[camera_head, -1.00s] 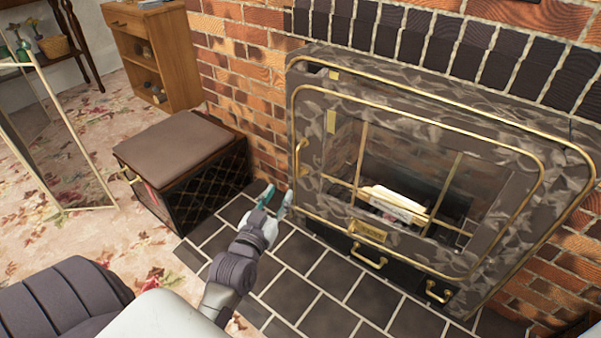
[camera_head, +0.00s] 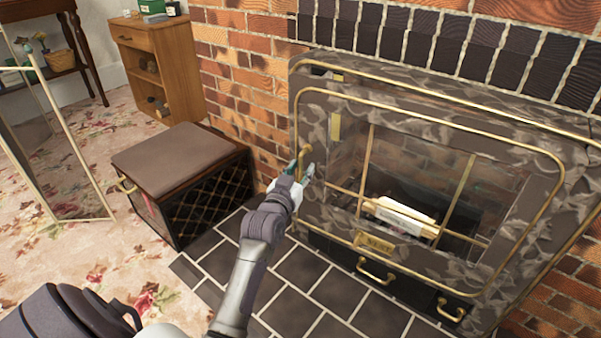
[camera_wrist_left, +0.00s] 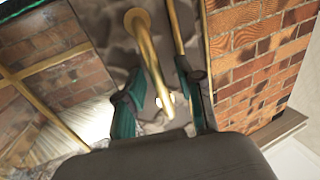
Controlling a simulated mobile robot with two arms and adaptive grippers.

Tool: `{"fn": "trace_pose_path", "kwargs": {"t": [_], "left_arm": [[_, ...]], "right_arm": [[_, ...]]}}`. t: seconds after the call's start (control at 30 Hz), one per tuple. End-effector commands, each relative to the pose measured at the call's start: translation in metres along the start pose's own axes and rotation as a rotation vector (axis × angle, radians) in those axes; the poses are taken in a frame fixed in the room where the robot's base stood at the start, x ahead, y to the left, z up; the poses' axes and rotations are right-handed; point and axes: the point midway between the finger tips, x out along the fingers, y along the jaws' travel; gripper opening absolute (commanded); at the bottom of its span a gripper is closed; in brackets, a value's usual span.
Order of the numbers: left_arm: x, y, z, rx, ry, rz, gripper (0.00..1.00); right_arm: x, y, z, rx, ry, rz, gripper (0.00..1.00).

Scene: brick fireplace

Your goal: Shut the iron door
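The iron door (camera_head: 325,195) is a grey marbled panel with brass trim and a barred glass pane, set in the fireplace front. It looks slightly ajar, standing out from the surround; the exact gap is hard to tell. Its curved brass handle (camera_head: 307,152) is on its left edge. My left gripper (camera_head: 301,172) is at the lower end of that handle. In the left wrist view, the two green fingers of my left gripper (camera_wrist_left: 158,85) stand apart on either side of the brass handle (camera_wrist_left: 146,45); contact cannot be made out. My right gripper is out of view.
A dark box with a brown padded top (camera_head: 180,160) stands left of the hearth. Dark hearth tiles (camera_head: 290,300) lie in front of the door. Drawers with brass pulls (camera_head: 377,278) sit below it.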

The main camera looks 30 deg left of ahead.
Motion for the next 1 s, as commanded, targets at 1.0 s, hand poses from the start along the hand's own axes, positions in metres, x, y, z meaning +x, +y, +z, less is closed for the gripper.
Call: {"fn": "trace_pose_path", "kwargs": {"t": [1.0], "left_arm": [[0.044,0.013,-0.002,0.002,0.008,0.093,0.00]], "right_arm": [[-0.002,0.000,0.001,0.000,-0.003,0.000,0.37]]}}
